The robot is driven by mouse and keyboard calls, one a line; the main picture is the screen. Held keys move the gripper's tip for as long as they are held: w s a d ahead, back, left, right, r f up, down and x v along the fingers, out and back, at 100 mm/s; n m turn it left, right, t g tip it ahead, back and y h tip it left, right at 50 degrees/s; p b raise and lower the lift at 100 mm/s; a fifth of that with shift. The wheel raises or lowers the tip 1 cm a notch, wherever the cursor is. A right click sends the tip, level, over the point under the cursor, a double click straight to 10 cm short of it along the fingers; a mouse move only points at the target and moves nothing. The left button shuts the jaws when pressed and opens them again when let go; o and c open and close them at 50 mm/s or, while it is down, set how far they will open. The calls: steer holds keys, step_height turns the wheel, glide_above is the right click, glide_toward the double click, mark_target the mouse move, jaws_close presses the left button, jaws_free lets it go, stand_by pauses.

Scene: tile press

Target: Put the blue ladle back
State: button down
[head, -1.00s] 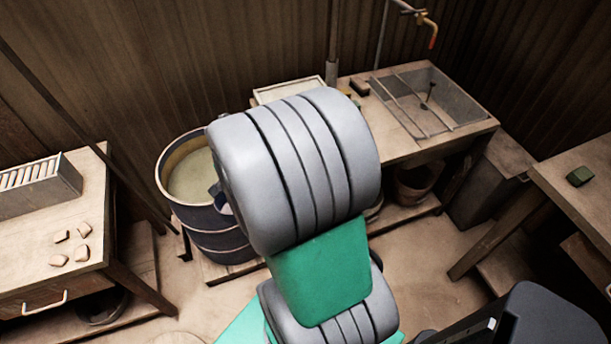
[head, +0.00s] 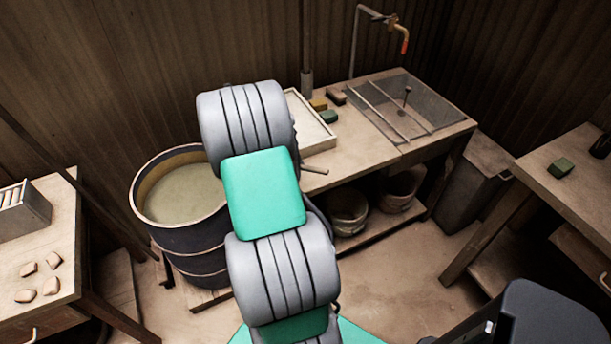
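I cannot make out the blue ladle in the head view; my arm covers the middle of the picture. A short light-brown rod (head: 315,170) sticks out to the right from behind my arm, in front of the bench edge; I cannot tell whether it is the ladle's handle. My gripper is hidden behind my own arm links, so its fingers and anything in them do not show. A dark barrel (head: 188,240) of cloudy greenish liquid (head: 185,195) stands left of my arm, its right side partly covered.
The back bench (head: 365,150) holds a pale tray (head: 312,125), yellow (head: 318,104), green (head: 329,117) and brown (head: 336,97) blocks, and a sink (head: 415,105). Buckets (head: 348,208) stand below. Floor between is clear.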

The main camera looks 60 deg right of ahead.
steer(key=d+f, duration=0.1)
steer(key=s+d+f, duration=0.1)
steer(key=f, duration=0.1)
steer(key=d+f, duration=0.2)
steer(key=shift+s+f+p, duration=0.15)
steer(key=shift+s+p, duration=0.1)
steer(key=shift+p, duration=0.15)
steer(key=f, duration=0.3)
steer(key=shift+d, duration=0.2)
steer(key=shift+f, duration=0.4)
steer(key=c, duration=1.3)
jaws_free()
steer(key=shift+r, duration=0.15)
